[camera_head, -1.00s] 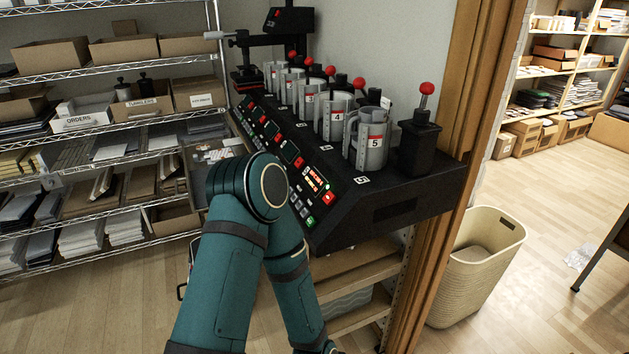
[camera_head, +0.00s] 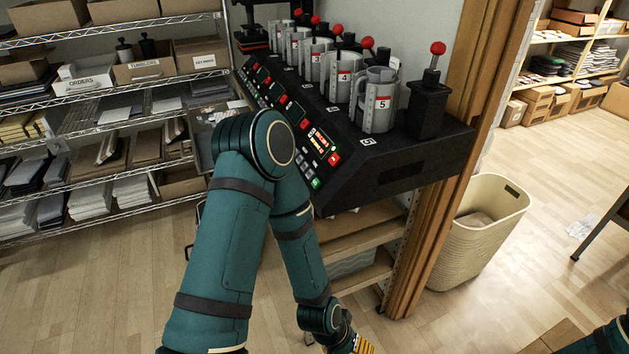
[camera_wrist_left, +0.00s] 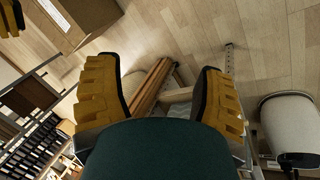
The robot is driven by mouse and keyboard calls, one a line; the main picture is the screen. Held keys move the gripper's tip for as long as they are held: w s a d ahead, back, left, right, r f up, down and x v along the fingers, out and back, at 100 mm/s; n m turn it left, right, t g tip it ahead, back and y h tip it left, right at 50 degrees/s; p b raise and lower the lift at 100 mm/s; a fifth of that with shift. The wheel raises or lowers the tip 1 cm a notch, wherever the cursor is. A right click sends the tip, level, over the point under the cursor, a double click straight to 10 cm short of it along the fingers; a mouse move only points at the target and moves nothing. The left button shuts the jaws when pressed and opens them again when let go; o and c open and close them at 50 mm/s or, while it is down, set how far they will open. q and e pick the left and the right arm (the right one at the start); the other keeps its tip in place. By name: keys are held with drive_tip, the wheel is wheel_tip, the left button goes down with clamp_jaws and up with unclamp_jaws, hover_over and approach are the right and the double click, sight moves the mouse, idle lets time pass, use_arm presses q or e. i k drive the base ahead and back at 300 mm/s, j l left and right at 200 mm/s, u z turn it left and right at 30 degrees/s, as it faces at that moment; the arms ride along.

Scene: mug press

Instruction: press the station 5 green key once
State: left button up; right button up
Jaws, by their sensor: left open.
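My right gripper is out of view.
More numbered mugs and red-knobbed levers (camera_head: 437,48) line the bench. Wire shelves (camera_head: 110,110) with boxes stand at the left. A wooden post (camera_head: 425,235) and a cream bin (camera_head: 480,230) are at the right. Open floor lies in front.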

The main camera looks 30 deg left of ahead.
sight(316, 182)
drive_tip(key=i+u, duration=0.1)
drive_tip(key=u, duration=0.25)
drive_tip(key=i+j+u, duration=0.1)
drive_tip(key=u, duration=0.3)
drive_tip(key=i+u, duration=0.1)
drive_tip(key=u, duration=0.25)
